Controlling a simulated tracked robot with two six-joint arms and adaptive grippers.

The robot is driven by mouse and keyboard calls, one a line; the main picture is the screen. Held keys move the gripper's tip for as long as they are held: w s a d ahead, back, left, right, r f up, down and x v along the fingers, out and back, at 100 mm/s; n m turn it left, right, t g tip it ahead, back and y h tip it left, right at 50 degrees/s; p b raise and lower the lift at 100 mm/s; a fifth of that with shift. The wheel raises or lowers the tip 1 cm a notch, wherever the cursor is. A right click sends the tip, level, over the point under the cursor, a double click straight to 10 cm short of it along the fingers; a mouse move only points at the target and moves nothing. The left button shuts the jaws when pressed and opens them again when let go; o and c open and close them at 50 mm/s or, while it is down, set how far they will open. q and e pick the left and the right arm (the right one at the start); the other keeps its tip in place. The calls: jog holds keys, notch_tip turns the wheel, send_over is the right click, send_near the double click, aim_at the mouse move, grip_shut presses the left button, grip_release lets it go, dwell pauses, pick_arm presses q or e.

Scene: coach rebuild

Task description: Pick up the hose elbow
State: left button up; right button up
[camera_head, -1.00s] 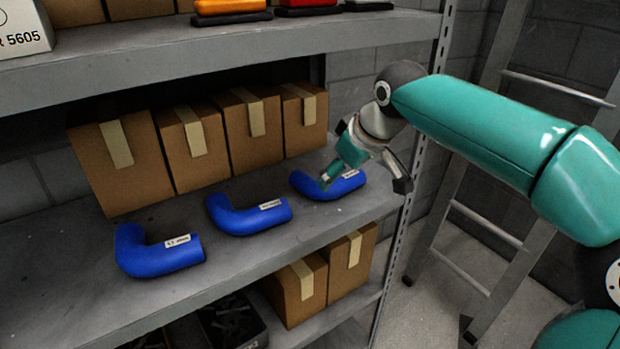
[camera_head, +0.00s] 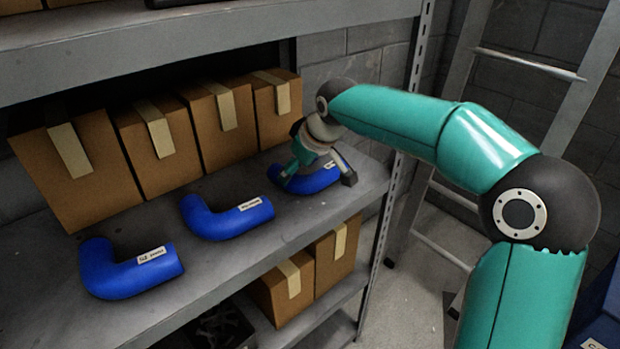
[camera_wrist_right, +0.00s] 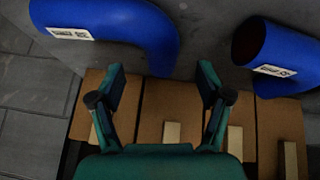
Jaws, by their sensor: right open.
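Three blue hose elbows with white labels lie in a row on the middle shelf (camera_head: 75,325): a left one (camera_head: 125,275), a middle one (camera_head: 225,220) and a right one (camera_head: 318,182). My right gripper (camera_head: 320,180) is at the right elbow, its fingers spread and partly covering it. In the right wrist view my right gripper (camera_wrist_right: 162,76) is open and empty. The bend of one elbow (camera_wrist_right: 150,35) lies just ahead of the gap between the fingertips. Another elbow (camera_wrist_right: 268,55) is off to the right there. Contact cannot be told. My left gripper is out of view.
Several taped cardboard boxes (camera_head: 75,165) stand behind the elbows. An upper shelf (camera_head: 200,40) hangs above. A perforated upright (camera_head: 405,130) stands right of the right elbow. Lower down are more boxes (camera_head: 285,290). A ladder (camera_head: 450,235) leans at the right.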

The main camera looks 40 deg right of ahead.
jog(key=shift+x, duration=3.05)
jog(key=shift+w+a, duration=0.1)
jog(key=shift+r, duration=0.1)
jog(key=c, duration=1.4)
jog(key=shift+o, duration=0.2)
